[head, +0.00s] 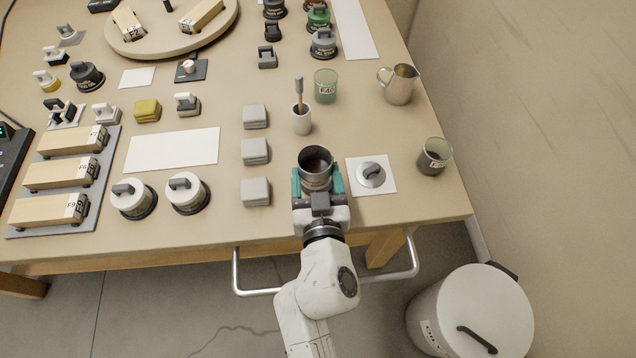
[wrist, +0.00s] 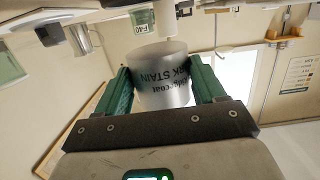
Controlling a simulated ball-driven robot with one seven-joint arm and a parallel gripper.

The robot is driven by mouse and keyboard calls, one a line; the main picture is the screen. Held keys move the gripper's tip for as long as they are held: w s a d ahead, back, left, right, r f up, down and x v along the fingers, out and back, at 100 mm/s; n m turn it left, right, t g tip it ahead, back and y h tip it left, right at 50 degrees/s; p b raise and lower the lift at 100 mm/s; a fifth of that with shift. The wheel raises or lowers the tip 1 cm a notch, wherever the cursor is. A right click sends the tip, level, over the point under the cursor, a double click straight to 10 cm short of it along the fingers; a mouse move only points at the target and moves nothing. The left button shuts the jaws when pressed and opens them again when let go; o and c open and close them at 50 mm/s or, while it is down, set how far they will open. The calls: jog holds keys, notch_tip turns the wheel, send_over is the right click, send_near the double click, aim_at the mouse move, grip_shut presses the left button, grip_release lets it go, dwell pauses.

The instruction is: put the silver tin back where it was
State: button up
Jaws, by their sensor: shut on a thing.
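The silver tin (head: 315,163) is an open metal can with dark contents, near the front right of the bench. My gripper (head: 316,180) has its green fingers closed on the tin's two sides. In the wrist view the tin (wrist: 165,82) fills the space between the fingers, and black lettering with "STAIN" shows on it. Whether its base touches the bench is hidden. A round silver lid (head: 371,175) with a dark handle lies on a white square (head: 388,188) just right of the tin.
A white cup with a brush (head: 301,120) and a green glass (head: 326,87) stand behind the tin. A dark-filled glass (head: 434,157) and a metal pitcher (head: 399,84) are to the right. Grey blocks (head: 255,192) line the left. A bench rail (head: 258,292) runs along the front.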

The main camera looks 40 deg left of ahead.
aim_at(318, 190)
jog(key=shift+w+a+f, duration=0.25)
jog(key=shift+w+f, duration=0.1)
jog(key=shift+f, duration=0.15)
jog(key=shift+w+a+f, duration=0.2)
jog(key=shift+w+f, duration=0.15)
jog(key=shift+f, duration=0.15)
jog(key=shift+w+a+f+b, duration=0.1)
jog(key=shift+w+f+b, duration=0.05)
jog(key=shift+f+b, duration=1.35)
jog(key=shift+f, duration=0.2)
jog(key=shift+f, duration=0.15)
jog(key=o, duration=1.2)
